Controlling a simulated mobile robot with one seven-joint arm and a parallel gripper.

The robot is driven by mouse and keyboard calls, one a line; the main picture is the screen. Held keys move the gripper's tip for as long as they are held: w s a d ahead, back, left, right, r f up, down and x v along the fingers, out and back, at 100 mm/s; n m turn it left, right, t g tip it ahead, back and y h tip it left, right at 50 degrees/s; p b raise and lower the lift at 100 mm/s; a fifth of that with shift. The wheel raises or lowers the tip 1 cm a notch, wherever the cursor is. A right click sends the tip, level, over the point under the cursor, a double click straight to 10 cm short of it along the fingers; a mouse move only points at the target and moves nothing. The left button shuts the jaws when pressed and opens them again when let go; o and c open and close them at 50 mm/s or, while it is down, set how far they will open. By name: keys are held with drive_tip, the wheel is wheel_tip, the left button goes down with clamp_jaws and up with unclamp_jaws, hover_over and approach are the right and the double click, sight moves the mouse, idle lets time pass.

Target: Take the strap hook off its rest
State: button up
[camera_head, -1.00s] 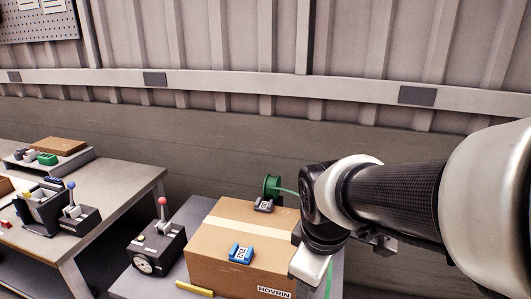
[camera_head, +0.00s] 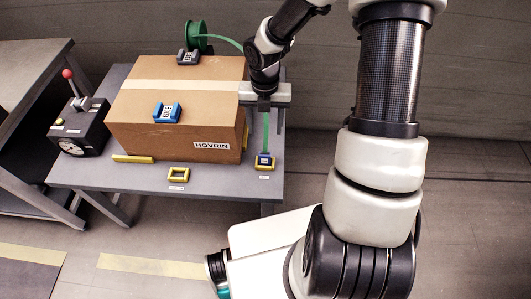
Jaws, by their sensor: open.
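A cardboard box (camera_head: 137,141) marked HOVRIN fills the table's middle, with a blue clip (camera_head: 167,112) on top and a dark clip (camera_head: 188,57) at its back. A black gauge device (camera_head: 80,130) stands left.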

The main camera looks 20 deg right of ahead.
drive_tip(key=b, duration=0.3)
hover_over(265, 153)
drive_tip(key=f, duration=1)
drive_tip(key=shift+s+a+f, duration=0.15)
drive_tip(key=shift+s, duration=0.25)
drive_tip(key=shift+w+f+b, duration=0.2)
drive_tip(key=shift+f+b, duration=0.25)
drive_tip(key=shift+f, duration=1)
drive_tip(key=shift+w+f+b, duration=0.15)
drive_tip(key=shift+f+b, duration=0.3)
drive_tip(key=shift+f, duration=1)
drive_tip(key=shift+c, duration=0.2)
clamp_jaws()
